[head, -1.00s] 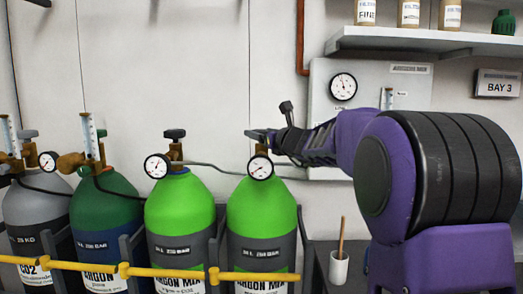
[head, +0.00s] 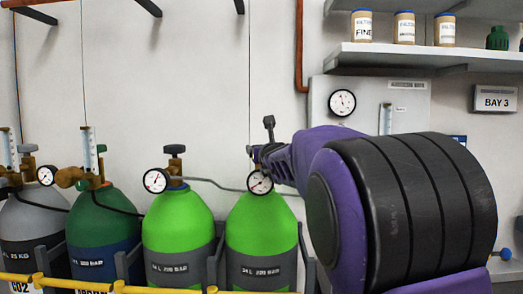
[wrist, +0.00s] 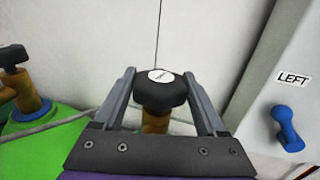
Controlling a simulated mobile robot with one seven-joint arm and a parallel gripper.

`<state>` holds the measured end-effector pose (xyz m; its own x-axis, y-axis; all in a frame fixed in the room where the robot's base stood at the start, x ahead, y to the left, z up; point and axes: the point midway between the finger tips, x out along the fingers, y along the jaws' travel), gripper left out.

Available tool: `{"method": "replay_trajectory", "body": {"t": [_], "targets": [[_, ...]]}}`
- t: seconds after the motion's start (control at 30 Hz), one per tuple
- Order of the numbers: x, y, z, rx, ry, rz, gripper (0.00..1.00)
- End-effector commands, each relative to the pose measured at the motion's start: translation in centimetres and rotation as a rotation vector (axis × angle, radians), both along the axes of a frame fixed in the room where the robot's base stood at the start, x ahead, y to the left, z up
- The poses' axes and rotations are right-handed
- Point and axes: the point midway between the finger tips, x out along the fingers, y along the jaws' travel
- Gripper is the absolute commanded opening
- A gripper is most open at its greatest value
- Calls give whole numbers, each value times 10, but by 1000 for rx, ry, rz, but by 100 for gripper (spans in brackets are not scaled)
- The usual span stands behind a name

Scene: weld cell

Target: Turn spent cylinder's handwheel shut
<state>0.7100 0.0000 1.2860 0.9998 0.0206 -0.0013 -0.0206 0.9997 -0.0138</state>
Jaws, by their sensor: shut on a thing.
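Two bright green argon-mix cylinders stand side by side, the left one (head: 178,222) and the right one (head: 260,222), each with a dial gauge at its valve. My gripper (head: 254,152) is at the top of the right cylinder's valve. In the wrist view, the right cylinder's black handwheel (wrist: 160,92), with a white label disc on top, sits between the two grey fingers of my gripper (wrist: 158,80), which is shut on it. Brass shows below the handwheel. In the head view my gripper and arm mostly hide this handwheel. The left cylinder's handwheel (head: 174,150) is free. The gauge readings are too small to tell.
A dark green cylinder (head: 104,213) and a grey cylinder (head: 35,222) stand at the left. A yellow rail (head: 60,284) runs in front. A grey hose (head: 215,184) runs behind the valves. A blue handle (wrist: 287,128) marked LEFT is on the right panel.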

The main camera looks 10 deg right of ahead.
Motion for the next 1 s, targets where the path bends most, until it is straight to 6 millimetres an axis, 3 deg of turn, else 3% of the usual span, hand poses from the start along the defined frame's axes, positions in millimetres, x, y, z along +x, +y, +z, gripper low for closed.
{"method": "replay_trajectory", "body": {"t": [0.57, 0.6, 0.73, 1.0], "targets": [[0, 0, 1, -3, -3, -13, 18], [0, 0, 1, -4, -4, -13, 76], [0, 0, 1, -3, -3, -13, 99], [0, 0, 3, -2, -2, -13, 100]]}}
